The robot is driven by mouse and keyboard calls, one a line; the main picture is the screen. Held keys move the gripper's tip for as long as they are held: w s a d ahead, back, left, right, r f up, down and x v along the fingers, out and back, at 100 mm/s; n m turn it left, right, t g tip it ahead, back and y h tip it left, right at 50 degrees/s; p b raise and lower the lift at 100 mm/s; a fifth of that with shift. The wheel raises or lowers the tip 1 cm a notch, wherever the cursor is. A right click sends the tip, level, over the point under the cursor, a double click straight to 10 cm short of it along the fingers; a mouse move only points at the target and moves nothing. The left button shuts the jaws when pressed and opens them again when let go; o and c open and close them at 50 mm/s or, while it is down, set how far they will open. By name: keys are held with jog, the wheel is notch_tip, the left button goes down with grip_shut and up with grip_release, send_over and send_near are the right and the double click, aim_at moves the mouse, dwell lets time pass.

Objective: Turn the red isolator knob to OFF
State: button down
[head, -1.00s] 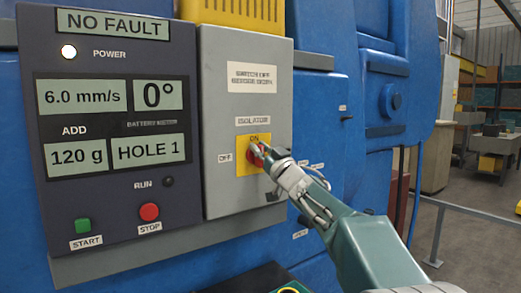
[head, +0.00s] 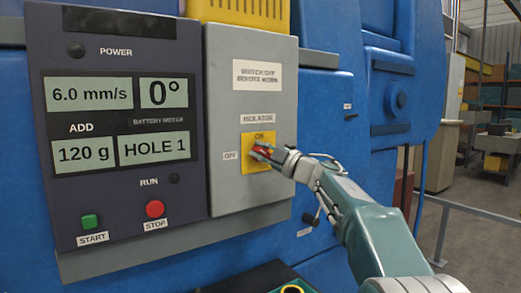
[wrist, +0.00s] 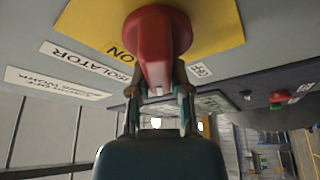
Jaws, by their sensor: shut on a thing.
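The red isolator knob (head: 264,150) sits on a yellow plate (head: 252,165) on the grey box. The ON label is above it and the OFF label (head: 232,155) is to its left. My gripper (head: 260,152) reaches in from the right and is shut on the knob. In the wrist view the red knob (wrist: 158,38) stands between my fingertips (wrist: 158,92). There the ON label (wrist: 115,50) is left of the grip and the OFF label (wrist: 200,71) is right.
The dark panel (head: 110,210) on the left has a dark power lamp (head: 77,51), a blank top display, lit lower displays, a green start button (head: 89,221) and a red stop button (head: 155,209). A grey rail (head: 470,210) stands at right.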

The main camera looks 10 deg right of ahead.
jog(key=n+g, duration=0.1)
jog(key=n, duration=0.1)
jog(key=f+n, duration=0.1)
jog(key=shift+w+f+n+g, duration=0.15)
jog(key=shift+f+n+g, duration=0.05)
jog(key=shift+n+g, duration=0.2)
jog(key=shift+f+n+g+h, duration=0.2)
jog(key=shift+n+g+h, duration=0.25)
jog(key=shift+n, duration=1.15)
jog(key=c, duration=0.6)
grip_release()
jog(key=shift+o, duration=0.2)
jog(key=shift+w, duration=0.15)
jog(key=shift+d, duration=0.1)
jog(key=v, duration=1.2)
jog(key=shift+r, duration=0.15)
